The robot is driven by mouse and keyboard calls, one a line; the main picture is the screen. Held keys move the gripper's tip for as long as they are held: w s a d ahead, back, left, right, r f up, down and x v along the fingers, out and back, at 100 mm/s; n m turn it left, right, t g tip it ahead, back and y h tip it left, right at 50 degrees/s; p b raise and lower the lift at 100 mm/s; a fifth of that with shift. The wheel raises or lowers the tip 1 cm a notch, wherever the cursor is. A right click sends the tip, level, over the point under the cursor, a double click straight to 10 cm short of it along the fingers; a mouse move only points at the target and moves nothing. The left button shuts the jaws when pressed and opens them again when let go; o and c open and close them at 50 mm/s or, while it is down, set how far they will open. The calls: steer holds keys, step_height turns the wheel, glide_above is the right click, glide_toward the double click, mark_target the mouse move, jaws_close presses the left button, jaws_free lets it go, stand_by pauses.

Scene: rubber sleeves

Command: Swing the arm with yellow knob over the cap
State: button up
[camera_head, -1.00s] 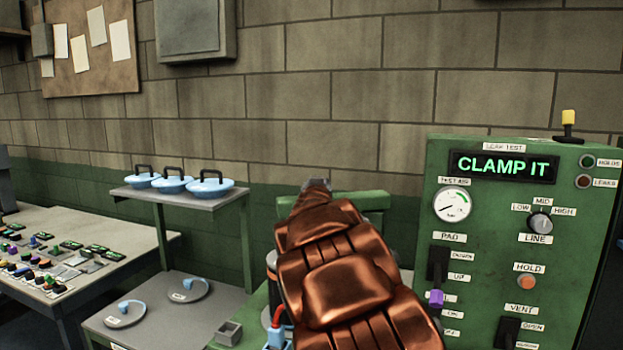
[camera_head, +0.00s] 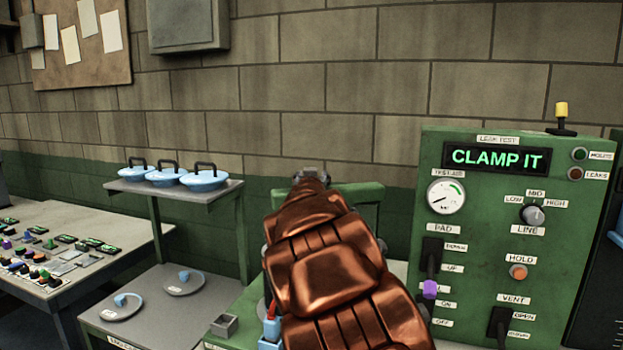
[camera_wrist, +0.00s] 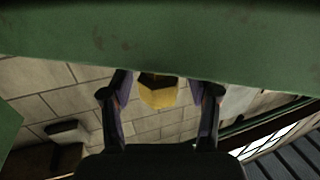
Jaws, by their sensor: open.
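In the wrist view a yellow knob (camera_wrist: 157,93) with a dark end shows between the two fingers of my gripper (camera_wrist: 160,88), just under a broad green beam (camera_wrist: 170,35). The fingers are apart, one on each side of the knob; I cannot tell whether either touches it. In the head view my copper-coloured arm covers most of the green fixture (camera_head: 370,200), and my fingers and this knob are hidden. Part of a light-blue piece with a red top (camera_head: 270,328) shows left of my arm. I cannot make out the cap.
A green panel (camera_head: 480,235) at right reads CLAMP IT and has a purple-tipped lever (camera_head: 429,289). A yellow-topped post (camera_head: 561,112) stands on it. A shelf (camera_head: 215,193) with light-blue lidded things stands left. A table (camera_head: 95,228) of small parts is farther left.

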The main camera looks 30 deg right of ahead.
steer(key=v, duration=1.2)
stand_by(0.3)
steer(key=shift+s+f, duration=0.1)
stand_by(0.3)
steer(key=s+a+f+n+g+y, duration=0.2)
steer(key=s+a+f+g+y, duration=0.2)
steer(key=s+a+f, duration=0.55)
steer(key=s+a+f+n+g+y, duration=0.2)
steer(key=s+a+f+g+y, duration=0.3)
steer(key=f, duration=0.7)
steer(key=s+a+f+n+g, duration=0.1)
steer(key=s+a+f+g, duration=0.1)
steer(key=s, duration=0.7)
steer(key=s+a+f+g, duration=0.2)
steer(key=s+g, duration=0.1)
steer(key=s, duration=0.6)
steer(key=s+a+f+n+g, duration=0.1)
steer(key=s+a+f+g, duration=0.1)
steer(key=s, duration=0.7)
steer(key=shift+a+f+n+g+y, duration=0.15)
steer(key=shift+f+n+g+y, duration=0.2)
steer(key=shift+f, duration=0.2)
